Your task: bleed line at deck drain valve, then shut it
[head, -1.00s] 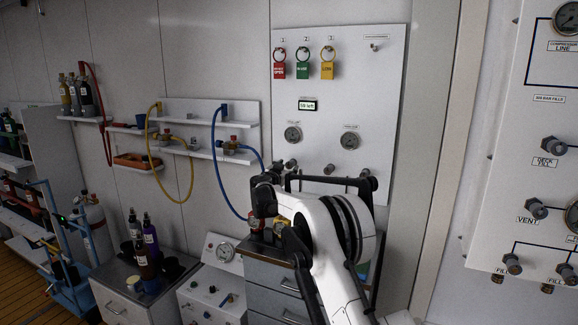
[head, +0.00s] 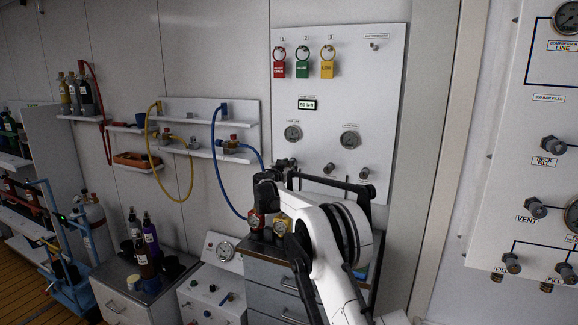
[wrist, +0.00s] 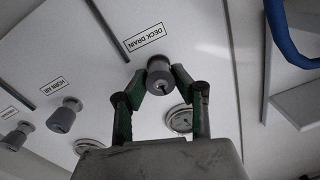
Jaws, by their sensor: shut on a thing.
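The deck drain valve (wrist: 159,66) is a dark grey knob below the upside-down label "DECK DRAIN" (wrist: 146,37) in the wrist view. My gripper (wrist: 160,80) has its green fingers closed on the two sides of this knob. In the head view my gripper (head: 284,172) is at the lower left of the white panel (head: 385,90), in front of the leftmost knob and partly hiding it. A small display (head: 307,104) is lit on the panel; its text is too small to read surely.
The horn air knob (wrist: 66,113) and another knob (wrist: 15,137) stand out beside the valve. Two gauges (head: 293,133) (head: 349,140) sit above the knobs. Red, green and yellow tags (head: 303,68) hang higher. A blue hose (head: 222,165) loops close on the left.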

